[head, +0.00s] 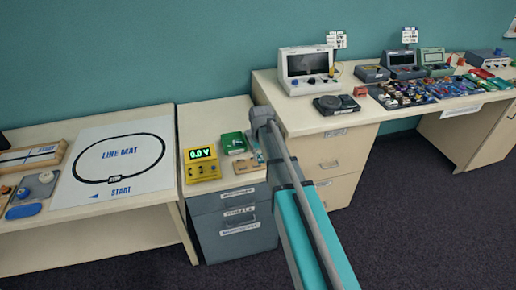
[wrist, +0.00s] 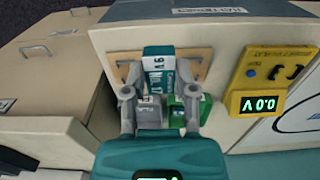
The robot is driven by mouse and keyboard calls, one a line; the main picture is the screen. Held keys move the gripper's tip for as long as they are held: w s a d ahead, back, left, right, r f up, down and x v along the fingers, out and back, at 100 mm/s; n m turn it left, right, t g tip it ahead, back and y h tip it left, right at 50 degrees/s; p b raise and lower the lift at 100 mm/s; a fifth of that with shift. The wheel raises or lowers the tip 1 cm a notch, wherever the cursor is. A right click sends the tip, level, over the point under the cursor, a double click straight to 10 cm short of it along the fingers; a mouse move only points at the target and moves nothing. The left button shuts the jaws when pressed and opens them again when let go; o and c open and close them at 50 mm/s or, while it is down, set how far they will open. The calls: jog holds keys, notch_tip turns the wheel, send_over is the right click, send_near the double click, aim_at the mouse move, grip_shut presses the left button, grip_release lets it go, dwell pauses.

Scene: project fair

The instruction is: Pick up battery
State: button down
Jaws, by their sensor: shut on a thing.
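The battery (wrist: 158,68) is a teal and white block with printed lettering, seen in the wrist view between my fingers. My gripper (wrist: 159,82) is shut on it, with one finger at each side. In the head view my gripper (head: 264,118) is over the back right of the small drawer cabinet, and my arm hides much of that area. I cannot tell whether the battery still touches the surface below.
A green box (head: 233,143) and a yellow meter (head: 202,164) reading 0.0 V stand on the drawer cabinet (head: 228,186). A line mat (head: 118,158) lies on the left table. The right desk holds a screen device (head: 307,68) and many small parts.

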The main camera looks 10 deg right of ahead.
jog(key=shift+s+r+p, duration=0.25)
jog(key=shift+s+r, duration=0.05)
jog(key=shift+s, duration=0.4)
jog(key=shift+s+r+p, duration=0.2)
jog(key=shift+s+r, duration=0.15)
jog(key=shift+s, duration=0.4)
jog(key=shift+s+r+p, duration=0.25)
jog(key=shift+s+r, duration=0.05)
jog(key=shift+s, duration=0.4)
jog(key=shift+d, duration=0.1)
